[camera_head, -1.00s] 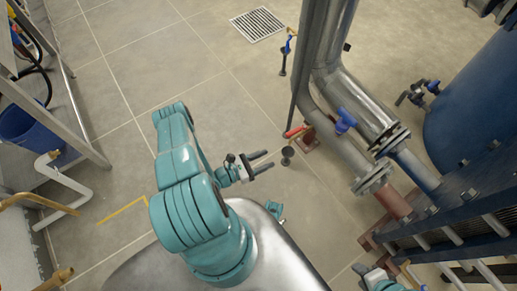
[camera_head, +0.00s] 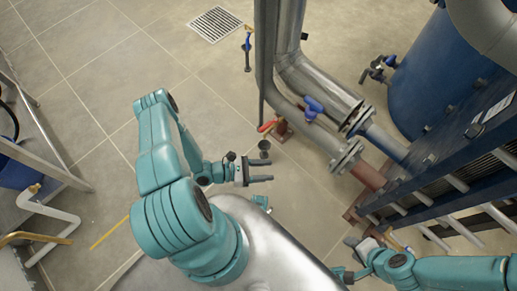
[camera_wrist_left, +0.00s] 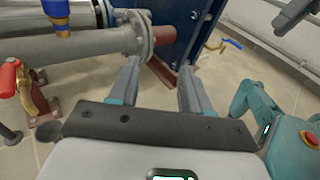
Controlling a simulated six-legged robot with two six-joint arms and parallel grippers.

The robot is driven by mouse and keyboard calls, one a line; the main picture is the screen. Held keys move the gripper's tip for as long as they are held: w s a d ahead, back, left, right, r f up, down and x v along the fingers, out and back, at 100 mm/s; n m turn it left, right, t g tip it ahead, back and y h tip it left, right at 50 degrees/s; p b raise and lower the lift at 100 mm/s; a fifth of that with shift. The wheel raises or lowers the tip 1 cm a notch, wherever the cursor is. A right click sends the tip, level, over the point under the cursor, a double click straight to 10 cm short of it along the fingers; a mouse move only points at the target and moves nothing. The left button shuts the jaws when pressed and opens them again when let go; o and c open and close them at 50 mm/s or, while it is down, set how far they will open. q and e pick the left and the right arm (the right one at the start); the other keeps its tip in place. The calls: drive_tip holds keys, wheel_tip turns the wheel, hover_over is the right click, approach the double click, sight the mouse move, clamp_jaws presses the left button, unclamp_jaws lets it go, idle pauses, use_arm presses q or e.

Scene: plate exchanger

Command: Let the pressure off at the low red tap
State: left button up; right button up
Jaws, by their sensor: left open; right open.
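The low red tap (camera_head: 267,126) has a red lever and sits near the floor at the foot of the grey pipes. In the left wrist view, its red handle (camera_wrist_left: 8,78) shows at the left edge on a brass-coloured body, partly cut off. My left gripper (camera_head: 268,169) is open and empty, nearer to me than the tap and apart from it. Its two fingers also show in the wrist view (camera_wrist_left: 158,78), with nothing between them. My right gripper (camera_head: 345,257) is open at the lower right, well away from the tap.
A small dark drain cup (camera_head: 264,147) stands between the tap and my left gripper. A blue-handled valve (camera_head: 313,107) sits on the pipes above. The ladder-like exchanger frame (camera_head: 440,190) and blue tank (camera_head: 435,75) stand right.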

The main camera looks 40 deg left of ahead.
use_arm(q)
drive_tip(key=shift+s+d+r+m+g+h+p, duration=0.25)
drive_tip(key=shift+d+r+m+g+h, duration=0.15)
drive_tip(key=shift+d, duration=0.25)
drive_tip(key=shift+s+d+r+m+g+h+p, duration=0.25)
drive_tip(key=shift+d+r+m+g, duration=0.2)
drive_tip(key=shift+d+g, duration=0.15)
drive_tip(key=shift+s+d+r+m+g+h+p, duration=0.25)
drive_tip(key=shift+d+r+m+g+h, duration=0.15)
drive_tip(key=shift+d, duration=0.25)
